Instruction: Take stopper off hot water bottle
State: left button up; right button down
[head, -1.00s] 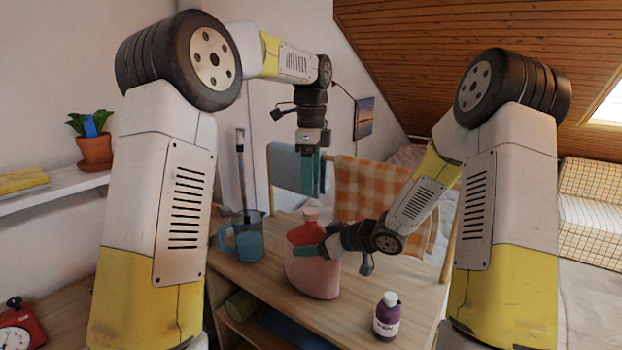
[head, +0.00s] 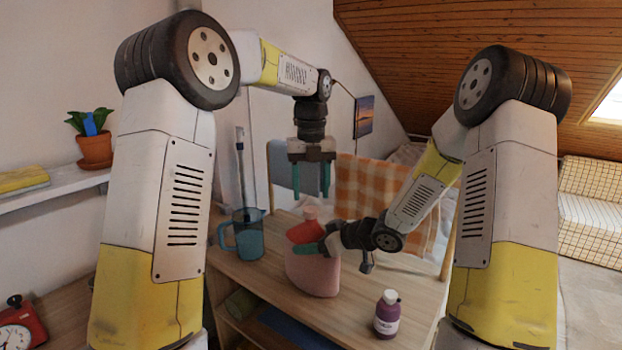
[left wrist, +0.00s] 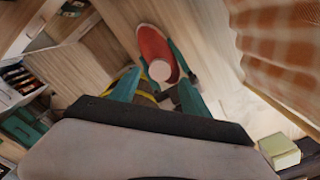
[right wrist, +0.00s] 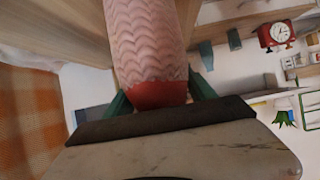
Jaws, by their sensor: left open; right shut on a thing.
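The hot water bottle (head: 313,272) stands upright on the wooden table, with a pink ribbed body and a red upper part. Its pale pink stopper (head: 311,212) sits in the neck on top, and it also shows from above in the left wrist view (left wrist: 160,70). My right gripper (head: 308,247) is shut on the bottle's red shoulder from the side; the right wrist view shows its fingers on either side of the red part (right wrist: 160,95). My left gripper (head: 311,190) is open and empty, pointing down above the stopper, with a gap between.
A blue jug (head: 247,240) holding a long upright object stands left of the bottle. A purple bottle with a white cap (head: 387,316) stands at the front right. A chair with an orange checked cloth (head: 370,190) is behind the table.

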aim_at(311, 209)
pick_arm(q)
jog(key=shift+f, duration=2.35)
grip_shut()
